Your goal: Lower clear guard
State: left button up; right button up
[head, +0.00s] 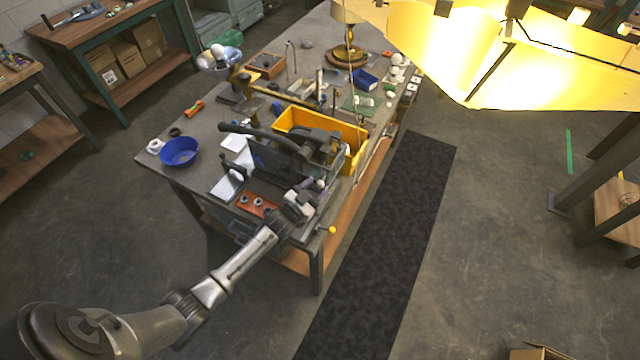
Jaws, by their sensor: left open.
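A dark bench machine (262,134) with a long black bar stands near the front of the workbench (205,128). A see-through panel that looks like the clear guard (346,163) shows faintly at the machine's right side; its edges and tilt are hard to make out. My left gripper (319,187) reaches in from the lower left, close to the machine's front right. Its jaws are open and small in view. I cannot tell whether they touch the guard. My right gripper is not in view.
A yellow bin (322,127) stands behind the machine, and a blue bowl (179,152) sits at the bench's left. A yellow-knobbed lever (332,229) sticks out at the front corner. A bright lamp shade (560,75) fills the upper right. A dark mat (395,235) lies clear beside the bench.

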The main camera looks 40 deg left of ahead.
pick_arm(q)
jog(key=shift+w, duration=1.15)
jog(key=shift+c, duration=0.3)
grip_shut()
